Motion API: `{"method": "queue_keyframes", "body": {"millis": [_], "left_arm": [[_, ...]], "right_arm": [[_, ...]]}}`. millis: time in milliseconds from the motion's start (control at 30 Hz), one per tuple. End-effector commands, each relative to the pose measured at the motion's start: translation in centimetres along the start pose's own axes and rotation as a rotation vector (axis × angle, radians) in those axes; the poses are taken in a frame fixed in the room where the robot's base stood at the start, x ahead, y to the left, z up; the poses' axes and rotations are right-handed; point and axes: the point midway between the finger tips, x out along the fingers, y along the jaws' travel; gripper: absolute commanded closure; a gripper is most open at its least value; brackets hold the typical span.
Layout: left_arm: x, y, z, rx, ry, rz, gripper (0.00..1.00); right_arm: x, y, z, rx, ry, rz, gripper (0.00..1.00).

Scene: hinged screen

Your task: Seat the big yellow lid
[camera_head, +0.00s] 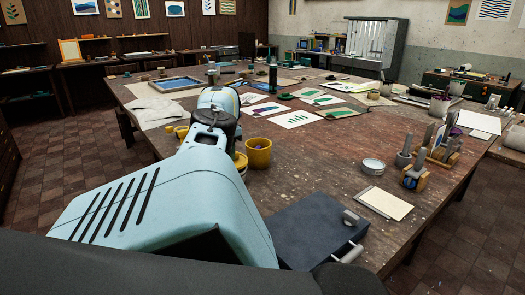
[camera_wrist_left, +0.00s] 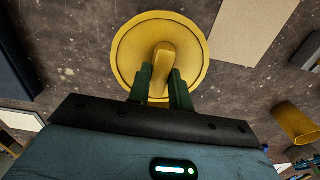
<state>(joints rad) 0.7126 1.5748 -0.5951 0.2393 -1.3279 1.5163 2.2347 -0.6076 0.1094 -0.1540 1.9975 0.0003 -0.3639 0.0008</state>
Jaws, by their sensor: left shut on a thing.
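The big yellow lid (camera_wrist_left: 130,48) is round with a raised bar handle and lies face-on in the left wrist view. My left gripper (camera_wrist_left: 161,82) has its two green fingers shut on the handle. In the head view my left arm hides the gripper and most of what is beneath it. A yellow rounded piece (camera_head: 241,164) shows just right of the arm; I cannot tell whether it is the lid or a pot. What lies under the lid is hidden, so I cannot tell whether it rests on anything. My right gripper is not in view.
A dark blue case (camera_head: 310,232) with a grey handle lies in front. A round tin (camera_head: 373,165) and a beige sheet (camera_head: 385,203) are to the right.

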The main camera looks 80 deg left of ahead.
Motion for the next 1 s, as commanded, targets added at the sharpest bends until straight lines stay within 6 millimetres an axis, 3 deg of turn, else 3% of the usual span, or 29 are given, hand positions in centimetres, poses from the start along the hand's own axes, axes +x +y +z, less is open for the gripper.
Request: {"method": "queue_keyframes", "body": {"millis": [700, 733, 900, 1000], "left_arm": [[1.9, 0.0, 0.0, 0.0, 0.0, 0.001, 1.0], [1.9, 0.0, 0.0, 0.0, 0.0, 0.001, 0.78], [1.9, 0.0, 0.0, 0.0, 0.0, 0.0, 0.56], [1.9, 0.0, 0.0, 0.0, 0.0, 0.0, 0.54]], "right_arm": [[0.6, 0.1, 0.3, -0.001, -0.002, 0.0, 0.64], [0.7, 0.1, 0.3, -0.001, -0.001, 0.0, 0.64], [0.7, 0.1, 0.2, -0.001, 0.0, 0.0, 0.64], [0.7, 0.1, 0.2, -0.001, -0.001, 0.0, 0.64]]}}
